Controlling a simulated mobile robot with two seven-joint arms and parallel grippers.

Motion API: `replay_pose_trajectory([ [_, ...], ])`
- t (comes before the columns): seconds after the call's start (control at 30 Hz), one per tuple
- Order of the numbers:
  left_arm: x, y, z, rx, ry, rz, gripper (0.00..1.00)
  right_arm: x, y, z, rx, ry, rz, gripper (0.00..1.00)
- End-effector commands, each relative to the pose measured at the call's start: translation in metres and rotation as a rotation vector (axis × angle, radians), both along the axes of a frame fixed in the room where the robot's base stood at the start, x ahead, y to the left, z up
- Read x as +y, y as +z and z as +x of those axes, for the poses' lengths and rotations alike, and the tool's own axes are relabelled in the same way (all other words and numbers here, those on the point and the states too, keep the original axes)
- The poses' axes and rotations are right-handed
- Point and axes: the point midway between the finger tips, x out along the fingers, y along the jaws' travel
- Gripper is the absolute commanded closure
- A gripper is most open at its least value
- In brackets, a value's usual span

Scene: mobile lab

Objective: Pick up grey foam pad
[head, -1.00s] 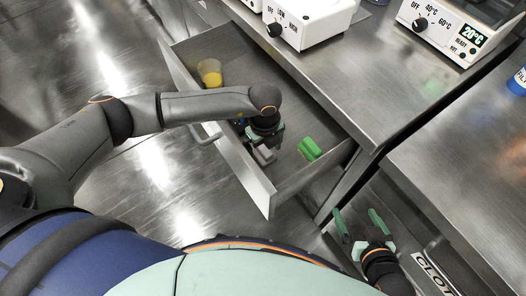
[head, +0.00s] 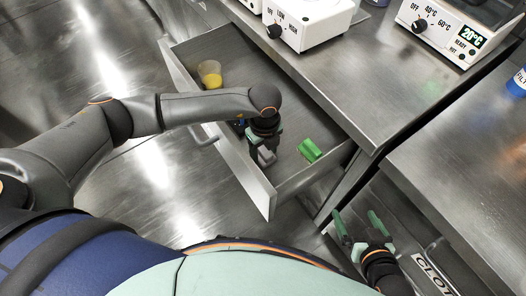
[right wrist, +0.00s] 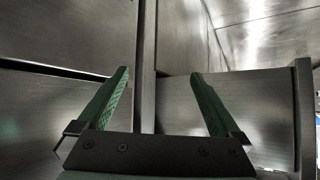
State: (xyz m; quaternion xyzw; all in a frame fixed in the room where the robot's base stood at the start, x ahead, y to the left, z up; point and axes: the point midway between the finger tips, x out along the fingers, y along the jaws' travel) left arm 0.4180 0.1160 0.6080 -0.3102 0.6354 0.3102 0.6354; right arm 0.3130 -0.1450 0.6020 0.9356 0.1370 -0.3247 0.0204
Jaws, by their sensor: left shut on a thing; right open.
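The grey foam pad (head: 267,157) shows as a small grey block inside the open drawer in the head view. My left gripper (head: 262,149) reaches down into the drawer from above and is shut on the pad. The gripper and wrist hide part of it, and I cannot tell whether it touches the drawer floor. My right gripper (head: 358,228) is open and empty, low to the right of the drawer. Its two green fingers stand apart in the right wrist view (right wrist: 163,85), with nothing between them.
The open drawer (head: 236,170) also holds a green block (head: 310,150) to the right and a beaker with yellow contents (head: 210,74) at the left. White devices (head: 312,22) stand on the steel counter (head: 345,85) above. A gap separates the two counters.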

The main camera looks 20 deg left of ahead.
Motion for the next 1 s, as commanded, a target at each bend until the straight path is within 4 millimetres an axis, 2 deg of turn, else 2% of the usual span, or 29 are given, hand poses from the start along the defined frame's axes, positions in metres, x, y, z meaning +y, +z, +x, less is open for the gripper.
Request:
replay_pose_trajectory([
  [0.13, 0.0, 0.002, 0.0, -0.001, 0.0, -0.001, 0.92, 0.0, 0.0, 0.0, 0.001, 0.001, 0.0, 0.0],
  [0.23, -0.001, 0.011, 0.0, -0.002, -0.001, -0.003, 0.92, 0.001, 0.002, -0.002, 0.01, 0.0, 0.002, 0.0],
  [0.4, 0.0, 0.045, 0.001, -0.005, 0.0, -0.002, 0.92, 0.005, -0.013, -0.019, 0.1, -0.002, 0.008, 0.0],
  [0.6, 0.0, 0.082, 0.001, -0.003, -0.001, -0.001, 0.92, 0.006, -0.003, -0.015, 0.085, -0.002, 0.011, 0.0],
  [0.7, 0.0, 0.093, 0.0, -0.002, 0.001, -0.001, 0.92, 0.006, -0.001, -0.014, 0.082, -0.002, 0.012, 0.0],
  [1.0, 0.0, 0.101, 0.0, 0.0, 0.0, 0.0, 0.92, 0.006, 0.0, -0.011, 0.075, -0.001, 0.011, 0.0],
])
